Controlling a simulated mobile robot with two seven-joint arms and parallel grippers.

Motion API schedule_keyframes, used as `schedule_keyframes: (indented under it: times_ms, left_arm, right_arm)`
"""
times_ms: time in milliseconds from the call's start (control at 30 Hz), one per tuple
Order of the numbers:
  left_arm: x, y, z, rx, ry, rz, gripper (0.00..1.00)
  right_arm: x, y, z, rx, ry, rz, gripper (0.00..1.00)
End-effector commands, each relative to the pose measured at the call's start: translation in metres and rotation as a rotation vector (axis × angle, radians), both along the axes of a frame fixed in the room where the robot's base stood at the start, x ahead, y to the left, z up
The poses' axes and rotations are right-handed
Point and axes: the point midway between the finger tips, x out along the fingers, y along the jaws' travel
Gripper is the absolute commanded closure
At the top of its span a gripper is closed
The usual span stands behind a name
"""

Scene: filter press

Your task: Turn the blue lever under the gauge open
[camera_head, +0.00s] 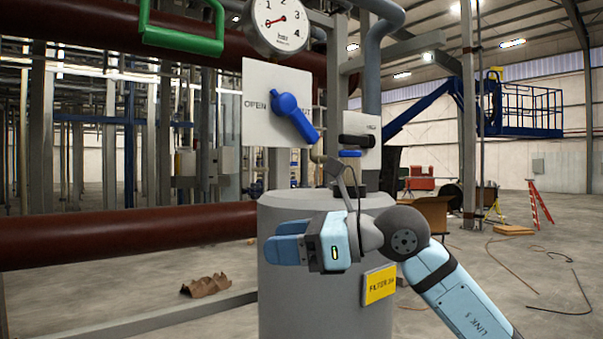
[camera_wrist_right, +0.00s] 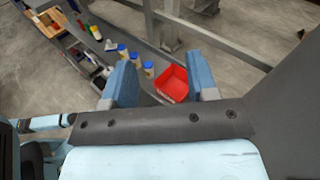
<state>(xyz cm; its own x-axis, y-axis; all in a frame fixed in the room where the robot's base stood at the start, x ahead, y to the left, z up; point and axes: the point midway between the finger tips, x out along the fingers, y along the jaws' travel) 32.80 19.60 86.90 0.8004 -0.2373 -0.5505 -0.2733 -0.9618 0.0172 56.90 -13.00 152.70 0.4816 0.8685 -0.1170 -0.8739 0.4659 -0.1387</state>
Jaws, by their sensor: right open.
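The blue lever (camera_head: 295,116) is mounted on a pale plate (camera_head: 256,128) below the round gauge (camera_head: 277,24). Its handle slants down and to the right from its hub. The gauge needle points near 0. My right gripper (camera_head: 284,242) is below the lever, in front of the grey tank, apart from the lever and pointing left. In the right wrist view its two blue fingers (camera_wrist_right: 164,84) are spread with nothing between them. My left gripper is not in view.
The grey filter tank (camera_head: 290,310) with a yellow label stands behind my right gripper. A dark red pipe (camera_head: 130,236) runs across the left. A green handle (camera_head: 183,38) is at the upper left. The wrist view shows a bench with a red bin (camera_wrist_right: 172,83) and several jars.

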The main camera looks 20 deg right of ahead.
Motion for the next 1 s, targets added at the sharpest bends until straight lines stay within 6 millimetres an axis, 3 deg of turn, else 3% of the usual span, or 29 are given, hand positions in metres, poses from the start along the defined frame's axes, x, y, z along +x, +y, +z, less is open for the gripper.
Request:
schedule_keyframes:
  times_ms: [33,200,300,400,533,667,1000]
  left_arm:
    - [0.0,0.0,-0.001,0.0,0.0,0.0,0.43]
    - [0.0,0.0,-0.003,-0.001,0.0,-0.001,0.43]
    - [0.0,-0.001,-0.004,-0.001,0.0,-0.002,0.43]
    - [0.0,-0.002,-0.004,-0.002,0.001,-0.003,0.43]
    - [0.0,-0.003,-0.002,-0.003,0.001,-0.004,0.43]
    - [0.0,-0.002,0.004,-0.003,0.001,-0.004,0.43]
    - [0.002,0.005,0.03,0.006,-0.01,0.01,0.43]
  right_arm:
    - [0.0,-0.012,0.029,-0.088,-0.103,-0.08,0.47]
    - [-0.004,-0.056,0.108,-0.305,-0.343,-0.362,0.47]
    - [-0.013,-0.078,0.145,-0.372,-0.433,-0.5,0.47]
    - [-0.021,-0.094,0.169,-0.408,-0.486,-0.595,0.47]
    - [-0.023,-0.102,0.183,-0.426,-0.512,-0.649,0.47]
    - [-0.01,-0.099,0.185,-0.428,-0.512,-0.656,0.47]
    - [0.056,-0.074,0.186,-0.427,-0.51,-0.652,0.47]
